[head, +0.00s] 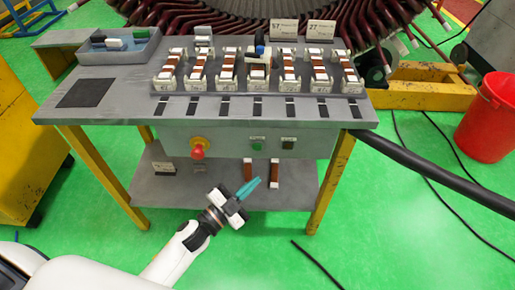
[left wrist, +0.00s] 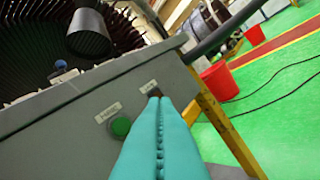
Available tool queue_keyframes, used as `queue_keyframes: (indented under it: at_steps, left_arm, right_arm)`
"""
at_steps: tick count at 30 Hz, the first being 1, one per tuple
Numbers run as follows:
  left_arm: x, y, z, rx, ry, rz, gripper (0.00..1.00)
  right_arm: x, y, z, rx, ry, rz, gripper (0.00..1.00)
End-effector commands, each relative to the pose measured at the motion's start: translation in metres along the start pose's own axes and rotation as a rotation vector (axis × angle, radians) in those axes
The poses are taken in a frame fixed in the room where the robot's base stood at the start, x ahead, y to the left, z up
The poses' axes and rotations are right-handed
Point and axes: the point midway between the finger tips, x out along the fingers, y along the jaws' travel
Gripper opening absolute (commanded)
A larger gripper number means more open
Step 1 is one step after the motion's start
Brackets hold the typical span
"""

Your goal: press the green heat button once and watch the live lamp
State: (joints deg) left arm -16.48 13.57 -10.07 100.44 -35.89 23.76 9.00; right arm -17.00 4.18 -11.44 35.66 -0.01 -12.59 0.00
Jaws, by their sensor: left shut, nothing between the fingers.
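The green heat button (head: 257,146) sits on the grey front panel under the bench top. It also shows in the left wrist view (left wrist: 121,127), below a small label and left of my fingers. A dark, brownish lamp (head: 288,145) sits to its right and looks unlit. In the left wrist view the lamp (left wrist: 154,93) is partly hidden behind my fingertips. My left gripper (head: 257,181) is shut and empty, its teal fingers together. In the head view it shows below the button, apart from it. My right gripper is not in view.
A red mushroom knob on a yellow base (head: 197,149) is left on the panel. The bench top (head: 140,85) carries a row of coil holders and a blue tray (head: 118,48). A thick black cable (head: 430,170) runs at the right. A red bucket (head: 485,120) stands on the green floor.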

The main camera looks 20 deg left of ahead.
Motion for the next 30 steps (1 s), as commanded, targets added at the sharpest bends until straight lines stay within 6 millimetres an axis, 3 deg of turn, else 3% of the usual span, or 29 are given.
queue_keyframes:
  at_steps: [18, 30]
  left_arm:
    - [0.050, 0.036, -0.038, 0.001, 0.000, 0.000, 0.00]
    - [0.060, 0.044, -0.045, -0.001, 0.002, 0.000, 0.00]
  right_arm:
    - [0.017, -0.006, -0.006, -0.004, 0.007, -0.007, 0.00]
    - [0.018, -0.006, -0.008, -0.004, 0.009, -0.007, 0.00]
